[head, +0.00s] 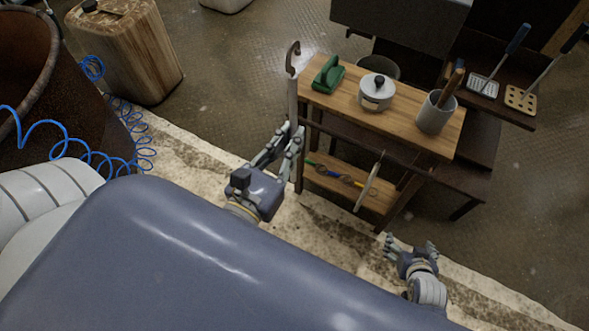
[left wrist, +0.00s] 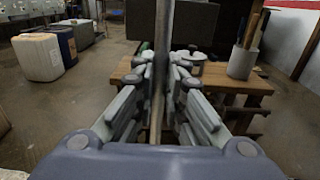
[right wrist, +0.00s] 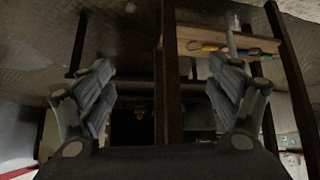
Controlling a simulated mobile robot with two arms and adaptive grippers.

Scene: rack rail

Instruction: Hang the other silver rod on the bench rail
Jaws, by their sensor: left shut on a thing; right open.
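A silver rod (head: 293,92) with a hooked top stands nearly upright in my left gripper (head: 290,138), which is shut on it left of the bench's front corner. The rod (left wrist: 161,60) also runs up between the fingers in the left wrist view. The dark bench rail (head: 340,134) runs along the front of the wooden bench (head: 330,98). Another pale silver rod (head: 368,184) hangs at the rail, further right. My right gripper (head: 411,241) is open and empty, low in front of the bench's right end.
Tools lie on the lower shelf (head: 340,178). A side shelf (head: 500,101) holds two spatulas. A rusty barrel (head: 50,100) and blue hose are at left.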

